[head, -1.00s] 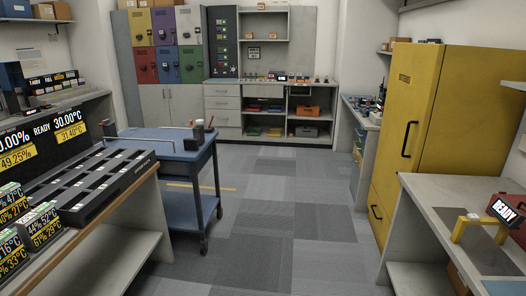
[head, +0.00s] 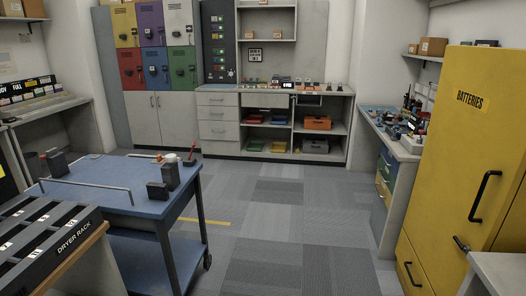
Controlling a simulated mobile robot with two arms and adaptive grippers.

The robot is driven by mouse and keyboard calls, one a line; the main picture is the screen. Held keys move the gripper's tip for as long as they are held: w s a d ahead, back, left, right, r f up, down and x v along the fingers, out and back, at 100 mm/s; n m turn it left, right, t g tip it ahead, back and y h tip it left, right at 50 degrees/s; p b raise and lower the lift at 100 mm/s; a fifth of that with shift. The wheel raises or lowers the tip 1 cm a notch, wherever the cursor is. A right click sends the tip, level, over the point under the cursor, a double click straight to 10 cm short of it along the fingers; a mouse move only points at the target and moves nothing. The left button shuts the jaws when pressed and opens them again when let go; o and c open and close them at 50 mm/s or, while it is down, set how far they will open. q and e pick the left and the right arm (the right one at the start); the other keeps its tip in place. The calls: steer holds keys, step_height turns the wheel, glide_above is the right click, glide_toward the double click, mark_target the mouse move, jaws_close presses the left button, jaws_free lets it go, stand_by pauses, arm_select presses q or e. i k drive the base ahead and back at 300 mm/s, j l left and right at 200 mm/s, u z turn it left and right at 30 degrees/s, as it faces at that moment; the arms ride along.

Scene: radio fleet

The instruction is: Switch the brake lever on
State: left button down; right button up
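A blue cart (head: 100,190) stands at the left, on wheels. On its far right corner is a small dark block with a slim red upright stick (head: 191,151), which may be the brake lever. It leans slightly to the right; I cannot tell whether that is on or off. Neither of my grippers is in view.
The dryer rack (head: 50,245) is close at the front left. The yellow batteries cabinet (head: 460,160) stands at the right. A far counter (head: 270,89) and coloured lockers (head: 155,45) line the back. The carpet (head: 280,215) between is clear.

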mark_target(194, 144)
steer(key=i+u, duration=0.1)
steer(key=i, duration=0.5)
steer(key=i+l+u, duration=0.1)
steer(key=i, duration=0.55)
steer(key=i+l, duration=0.15)
steer(key=i, duration=0.45)
steer(key=i+l+u, duration=0.15)
steer(key=i+u, duration=0.15)
steer(key=i, duration=0.15)
